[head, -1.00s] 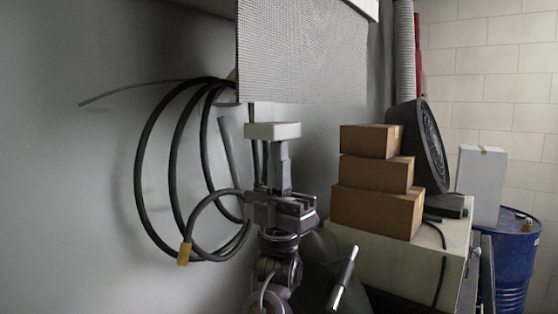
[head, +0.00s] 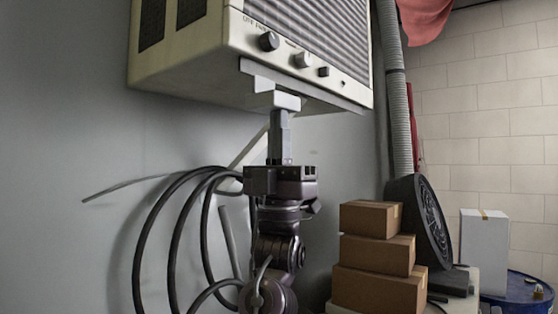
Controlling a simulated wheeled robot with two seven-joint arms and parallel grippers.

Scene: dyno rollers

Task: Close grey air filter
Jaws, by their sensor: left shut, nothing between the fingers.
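The grey air filter (head: 310,88) shows as a thin light-grey strip, nearly edge-on, along the lower front edge of a cream wall unit (head: 190,65). Its mesh face is hidden from this angle. My left gripper (head: 275,100) is shut and empty, pointing up, directly under the left part of the strip. Its tip appears to meet the strip's underside; I cannot tell whether they touch. Any gap between filter and unit is too small to judge. My right gripper is out of view.
The unit has knobs (head: 268,41) and a louvred front above the filter. Black hose coils (head: 150,235) hang on the wall left of my arm. Stacked cardboard boxes (head: 378,290), a dark fan (head: 420,225), a white box (head: 484,250) and a blue drum (head: 520,295) stand right.

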